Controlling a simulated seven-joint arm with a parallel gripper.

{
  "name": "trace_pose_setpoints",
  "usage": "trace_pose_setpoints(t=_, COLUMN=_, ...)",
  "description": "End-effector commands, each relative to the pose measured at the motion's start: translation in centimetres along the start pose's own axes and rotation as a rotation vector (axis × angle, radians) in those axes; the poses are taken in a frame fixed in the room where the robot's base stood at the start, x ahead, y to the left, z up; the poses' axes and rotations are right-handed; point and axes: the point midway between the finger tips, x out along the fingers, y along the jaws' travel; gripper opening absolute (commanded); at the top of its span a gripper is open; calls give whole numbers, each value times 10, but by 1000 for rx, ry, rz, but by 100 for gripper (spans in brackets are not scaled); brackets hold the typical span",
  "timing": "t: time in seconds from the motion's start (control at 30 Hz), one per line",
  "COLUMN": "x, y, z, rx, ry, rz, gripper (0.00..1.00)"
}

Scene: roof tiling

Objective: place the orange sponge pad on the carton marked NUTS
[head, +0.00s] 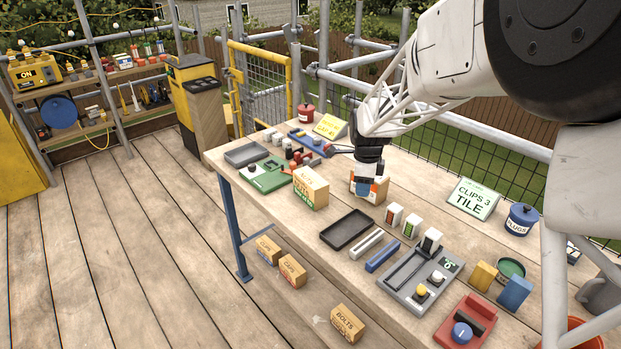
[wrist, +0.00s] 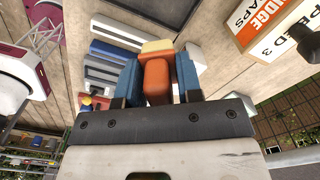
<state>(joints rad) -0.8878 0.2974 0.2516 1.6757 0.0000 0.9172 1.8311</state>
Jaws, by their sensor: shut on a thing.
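My gripper (head: 364,188) is over the table, in front of or above a carton with an orange label (head: 377,192); the gap is unclear. In the wrist view the blue fingers are shut on the orange sponge pad (wrist: 156,80), which has a cream-coloured end. The pad is hard to make out in the head view. A tan carton with green lettering (head: 310,188) stands on the table left of my gripper. Smaller tan cartons lie on the floor; one reads BOLTS (head: 348,323). I cannot clearly read NUTS on any carton.
A dark empty tray (head: 347,229) lies on the table, with several small white boxes (head: 394,215) to its right. A CLIPS 3 TILE sign (head: 473,198) stands behind.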

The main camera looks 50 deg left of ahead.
Motion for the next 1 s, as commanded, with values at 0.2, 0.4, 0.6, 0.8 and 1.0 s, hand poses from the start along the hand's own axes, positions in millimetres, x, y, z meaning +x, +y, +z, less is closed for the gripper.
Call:
trace_pose_setpoints(t=0.2, x=-4, y=17, z=60, rx=-81, ry=0, rz=0, gripper=10)
trace_pose_setpoints(t=0.4, x=-7, y=29, z=97, rx=-133, ry=0, rz=-1, gripper=10)
trace_pose_setpoints(t=0.6, x=-9, y=36, z=113, rx=-156, ry=0, rz=-1, gripper=10)
trace_pose_setpoints(t=0.8, x=-9, y=36, z=115, rx=-159, ry=0, rz=-1, gripper=10)
trace_pose_setpoints(t=1.0, x=-9, y=36, z=115, rx=-159, ry=0, rz=-1, gripper=10)
